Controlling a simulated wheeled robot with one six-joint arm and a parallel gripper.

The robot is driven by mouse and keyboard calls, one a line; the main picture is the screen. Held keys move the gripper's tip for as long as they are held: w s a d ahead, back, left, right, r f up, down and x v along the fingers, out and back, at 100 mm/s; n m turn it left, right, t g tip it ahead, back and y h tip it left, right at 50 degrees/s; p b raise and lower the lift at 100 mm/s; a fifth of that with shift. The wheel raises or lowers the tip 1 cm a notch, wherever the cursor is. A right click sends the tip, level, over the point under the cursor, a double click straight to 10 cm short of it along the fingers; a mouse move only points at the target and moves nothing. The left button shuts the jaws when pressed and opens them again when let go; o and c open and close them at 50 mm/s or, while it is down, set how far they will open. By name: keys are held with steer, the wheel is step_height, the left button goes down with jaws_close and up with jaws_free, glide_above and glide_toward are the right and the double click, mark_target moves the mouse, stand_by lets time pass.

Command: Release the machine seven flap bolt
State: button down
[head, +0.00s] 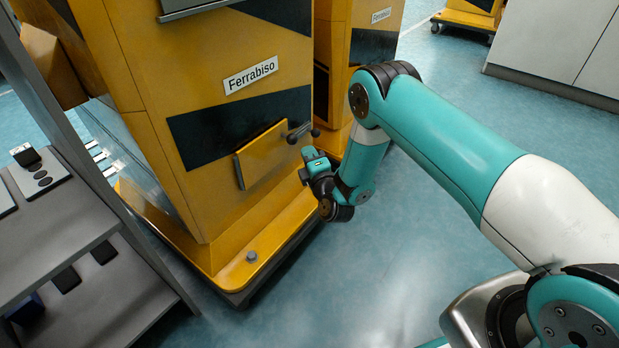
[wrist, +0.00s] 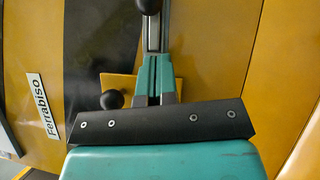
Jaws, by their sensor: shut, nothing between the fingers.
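The flap (head: 262,155) is a small yellow panel on the front of a yellow machine (head: 220,120) labelled Ferrabiso; no number seven is legible. At its right upper edge is a dark bolt (head: 300,132) with round black knobs. In the wrist view one black knob (wrist: 112,99) shows left of the fingers and another (wrist: 148,6) beyond them at the top. My gripper (head: 310,156) is shut and empty, just below and right of the bolt. In the wrist view my fingers (wrist: 152,62) point towards the bolt; whether they touch it I cannot tell.
A grey strip (head: 239,172) stands on the flap's left edge. The machine's yellow base (head: 225,270) juts out below with a grey knob (head: 251,256). A second yellow machine (head: 345,70) stands behind. A grey shelf rack (head: 75,250) is at left. Blue floor at right is clear.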

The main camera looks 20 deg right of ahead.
steer(key=s+d+f+p, duration=0.1)
steer(key=s+p, duration=0.2)
steer(key=s, duration=0.7)
steer(key=shift+f+p, duration=0.2)
steer(key=shift+p, duration=0.15)
stand_by(0.7)
